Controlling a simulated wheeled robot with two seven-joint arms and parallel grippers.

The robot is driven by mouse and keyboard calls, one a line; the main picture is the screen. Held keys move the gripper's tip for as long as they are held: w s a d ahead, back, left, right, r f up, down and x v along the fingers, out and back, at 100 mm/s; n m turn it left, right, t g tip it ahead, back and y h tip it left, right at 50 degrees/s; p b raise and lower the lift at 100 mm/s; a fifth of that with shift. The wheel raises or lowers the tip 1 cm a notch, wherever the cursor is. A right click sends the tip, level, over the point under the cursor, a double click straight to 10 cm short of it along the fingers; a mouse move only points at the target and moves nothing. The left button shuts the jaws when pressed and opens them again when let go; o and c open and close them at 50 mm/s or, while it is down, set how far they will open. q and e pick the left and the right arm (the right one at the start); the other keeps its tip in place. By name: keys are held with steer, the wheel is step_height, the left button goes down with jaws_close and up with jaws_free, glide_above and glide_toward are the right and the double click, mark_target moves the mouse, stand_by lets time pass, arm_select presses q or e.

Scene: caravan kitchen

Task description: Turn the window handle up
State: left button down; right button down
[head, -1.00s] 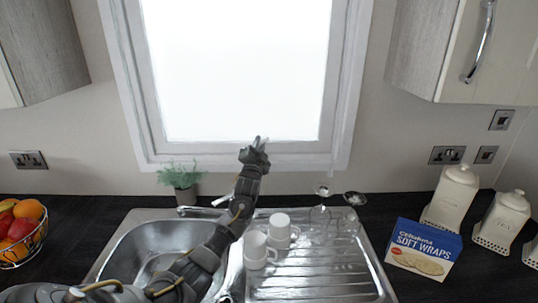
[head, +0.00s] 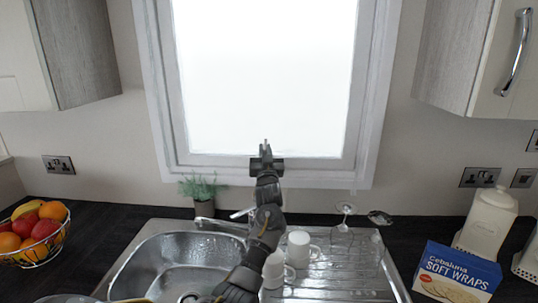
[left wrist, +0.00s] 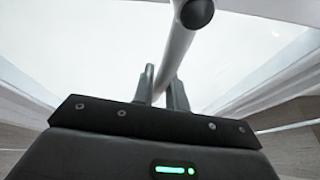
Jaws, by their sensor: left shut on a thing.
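The white-framed window (head: 262,80) stands above the sink, its pane bright white. My left gripper (head: 265,153) is at the middle of the window's bottom rail and covers the handle in the head view. In the left wrist view the handle (left wrist: 178,45) is a pale grey bar with a dark round end at the top. It runs slantwise down between the fingers of my left gripper (left wrist: 162,88), which is shut on it. The handle's base is hidden. My right gripper is not in view.
Below the arm are the steel sink (head: 150,255), its tap (head: 205,222) and white cups (head: 299,247). A potted plant (head: 203,190) stands left of the gripper, glasses (head: 345,209) to the right. A wraps box (head: 455,275) and fruit basket (head: 38,235) sit farther out.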

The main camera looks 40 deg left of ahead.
arm_select(q)
steer(key=shift+s+a+r+n, duration=0.1)
steer(key=shift+s+a+n, duration=0.15)
steer(key=shift+n, duration=0.35)
steer(key=c, duration=1.4)
jaws_free()
steer(key=shift+s+d+f, duration=0.15)
steer(key=shift+d+f, duration=0.05)
steer(key=shift+d, duration=0.05)
steer(key=p+v, duration=0.3)
steer(key=v, duration=0.7)
